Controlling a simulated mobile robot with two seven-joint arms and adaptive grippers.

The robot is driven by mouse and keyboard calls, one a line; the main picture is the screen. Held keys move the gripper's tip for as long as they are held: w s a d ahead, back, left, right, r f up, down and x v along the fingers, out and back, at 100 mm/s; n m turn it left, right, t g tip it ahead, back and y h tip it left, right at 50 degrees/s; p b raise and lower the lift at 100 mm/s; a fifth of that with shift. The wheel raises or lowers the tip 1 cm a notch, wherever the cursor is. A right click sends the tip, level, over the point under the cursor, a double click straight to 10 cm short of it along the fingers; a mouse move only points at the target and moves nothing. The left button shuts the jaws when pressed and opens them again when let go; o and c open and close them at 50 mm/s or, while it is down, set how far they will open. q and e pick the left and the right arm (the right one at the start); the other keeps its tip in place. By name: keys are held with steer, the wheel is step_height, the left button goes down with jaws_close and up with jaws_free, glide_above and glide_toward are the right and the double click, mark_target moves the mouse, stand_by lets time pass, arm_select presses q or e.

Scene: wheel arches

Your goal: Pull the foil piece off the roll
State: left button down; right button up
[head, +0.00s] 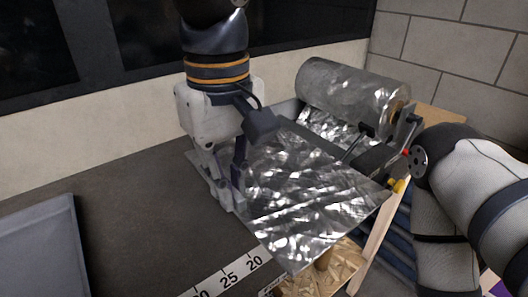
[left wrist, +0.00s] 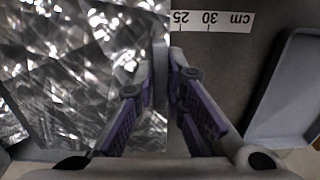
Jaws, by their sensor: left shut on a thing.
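The foil roll (head: 345,88) lies on its side at the back right, with a brown core at its right end. A crinkled foil piece (head: 310,205) spreads from below the roll toward the front of the dark table. It also fills the left of the left wrist view (left wrist: 70,80). My left gripper (head: 236,207) is shut on the left edge of the foil piece. Its fingertips meet at that edge in the left wrist view (left wrist: 163,76). My right gripper cannot be made out.
A ruler strip (head: 228,278) marked in cm lies on the dark table (head: 130,215). A grey tray (head: 40,250) stands at the left. My right arm fills the right side. A wooden stand shows beyond the table's right edge. The table between tray and foil is clear.

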arm_select(q)
steer(key=shift+r, duration=0.15)
step_height(320, 180, up, 7)
steer(key=shift+s+a, duration=0.3)
steer(key=shift+a, duration=0.1)
